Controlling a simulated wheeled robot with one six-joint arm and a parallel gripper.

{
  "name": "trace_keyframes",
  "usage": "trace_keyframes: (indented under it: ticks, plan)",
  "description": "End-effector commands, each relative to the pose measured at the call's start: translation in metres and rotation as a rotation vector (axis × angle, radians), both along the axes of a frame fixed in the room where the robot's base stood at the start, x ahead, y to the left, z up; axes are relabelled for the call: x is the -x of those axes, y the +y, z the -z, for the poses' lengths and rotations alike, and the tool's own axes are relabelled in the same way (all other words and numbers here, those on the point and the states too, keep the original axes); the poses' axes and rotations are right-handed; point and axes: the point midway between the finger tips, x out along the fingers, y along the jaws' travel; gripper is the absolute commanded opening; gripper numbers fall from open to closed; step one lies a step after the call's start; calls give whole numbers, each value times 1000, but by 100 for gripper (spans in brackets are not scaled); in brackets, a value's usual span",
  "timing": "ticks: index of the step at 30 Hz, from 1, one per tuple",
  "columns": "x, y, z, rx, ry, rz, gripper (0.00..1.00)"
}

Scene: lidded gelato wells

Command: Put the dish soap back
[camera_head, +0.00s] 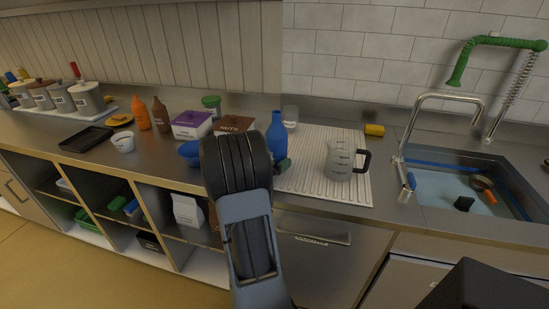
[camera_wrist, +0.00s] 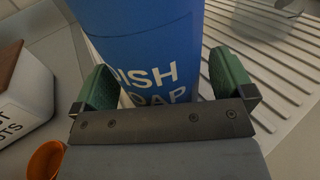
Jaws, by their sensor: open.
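The dish soap is a blue bottle (camera_head: 277,136) standing upright at the left edge of the ribbed drainboard, partly behind my arm in the head view. In the wrist view the blue bottle (camera_wrist: 150,50) fills the top middle, with white "DISH SOAP" lettering facing me. My gripper (camera_wrist: 168,85) has green finger pads, one on each side of the bottle. The pads look apart, and contact with the bottle is not clear. In the head view only one green fingertip (camera_head: 283,165) shows beside the bottle; the rest is behind my arm.
A measuring jug (camera_head: 342,160) stands on the ribbed drainboard (camera_head: 310,185). A yellow sponge (camera_head: 374,130) lies behind it, and the sink (camera_head: 440,185) is at right. A nuts box (camera_head: 234,124), blue bowl (camera_head: 190,150) and purple box (camera_head: 191,124) crowd the counter left of the bottle.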

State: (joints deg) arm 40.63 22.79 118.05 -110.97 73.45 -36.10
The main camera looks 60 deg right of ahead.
Motion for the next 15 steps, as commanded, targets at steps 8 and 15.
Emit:
trace_keyframes:
  ticks: [8, 15]
  plan:
    - [-6, 20, -4, 0, 0, -4, 100]
    - [-18, 67, -4, 0, 0, -6, 100]
